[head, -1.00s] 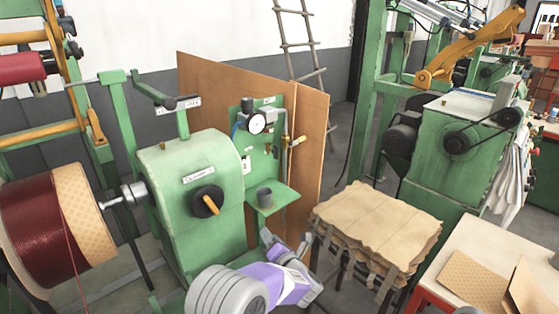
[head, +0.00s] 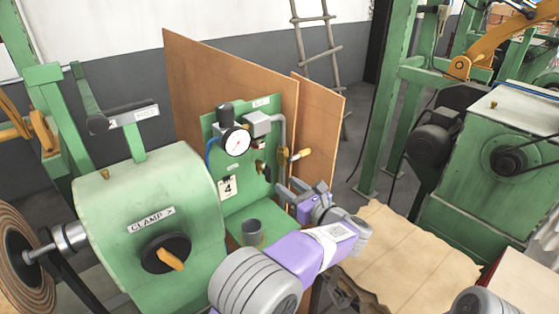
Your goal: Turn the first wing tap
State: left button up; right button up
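A green panel (head: 210,128) stands against a brown board and carries a round gauge (head: 235,141), a grey box and pipework. A small brass fitting (head: 262,168) sits on the panel below the gauge; it is too small to tell whether it is the wing tap. A brass valve with a tan handle (head: 300,154) is on the pipe at the panel's right edge. My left gripper (head: 298,188) is just below and right of these fittings, apart from the tan handle in the picture. Its fingers are small and partly overlapped, so their opening is unclear. My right gripper is out of view.
A green housing (head: 142,192) labelled CLAMP, with a black knob and yellow pointer, stands left. A grey cup (head: 251,232) sits on the panel's green shelf (head: 222,226). Paper-like sheets (head: 420,262) lie right of my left arm. A green machine (head: 490,180) stands farther right.

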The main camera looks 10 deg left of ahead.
aim_at(271, 175)
pick_arm(q)
jog(key=shift+s+a+r+x, duration=0.1)
jog(key=shift+x, duration=1.05)
jog(key=shift+s+a+r+x, duration=0.1)
jog(key=shift+x, duration=1)
jog(key=shift+s+a+r+x, duration=0.1)
jog(key=shift+s+x, duration=0.05)
jog(key=shift+x, duration=1)
jog(key=shift+d, duration=0.1)
grip_shut()
